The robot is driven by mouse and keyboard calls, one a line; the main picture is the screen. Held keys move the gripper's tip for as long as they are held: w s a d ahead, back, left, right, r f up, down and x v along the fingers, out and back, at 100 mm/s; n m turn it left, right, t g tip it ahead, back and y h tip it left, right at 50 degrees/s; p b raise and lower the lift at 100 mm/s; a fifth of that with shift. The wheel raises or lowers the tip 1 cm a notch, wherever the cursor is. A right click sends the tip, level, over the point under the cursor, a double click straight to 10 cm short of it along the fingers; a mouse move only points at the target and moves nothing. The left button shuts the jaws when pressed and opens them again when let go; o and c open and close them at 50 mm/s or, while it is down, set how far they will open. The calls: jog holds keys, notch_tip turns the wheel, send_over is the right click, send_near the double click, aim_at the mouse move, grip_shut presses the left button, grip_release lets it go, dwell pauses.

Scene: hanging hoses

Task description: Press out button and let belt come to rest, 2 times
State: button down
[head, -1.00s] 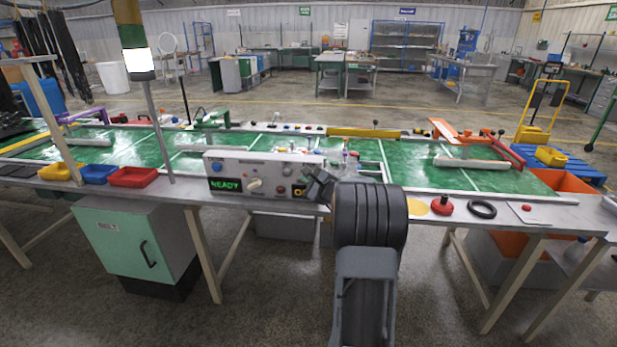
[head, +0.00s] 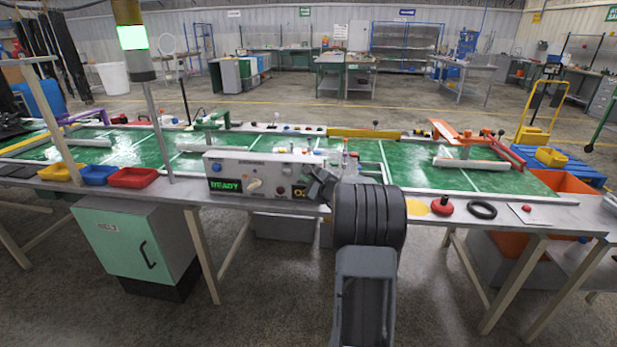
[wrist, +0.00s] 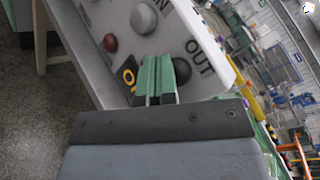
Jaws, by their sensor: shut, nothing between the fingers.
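The white control panel (head: 235,168) stands at the front edge of the bench, with a green "READY" display (head: 226,186). The out button (wrist: 181,70) is black and round, beside the "OUT" lettering in the wrist view. My gripper (wrist: 157,76) is shut and empty. Its green fingertips are at the panel face, just beside the out button; I cannot tell whether they touch it. In the head view my gripper (head: 312,180) is at the panel's right end and hides part of it. The green belt (head: 135,147) runs behind the panel; its motion cannot be told.
A signal lamp (head: 132,38) glows green on a post. A grey button (wrist: 143,18) and a red button (wrist: 110,43) are on the panel near a yellow-digit display (wrist: 128,72). Bins stand left; a red button (head: 442,205) and black ring (head: 482,210) lie right.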

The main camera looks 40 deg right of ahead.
dwell(0.6)
jog(key=shift+s+a+b, duration=0.6)
jog(key=shift+b, duration=0.15)
jog(key=shift+s, duration=0.1)
jog(key=s+a+b, duration=0.3)
jog(key=shift+s+a, duration=0.2)
dwell(2.1)
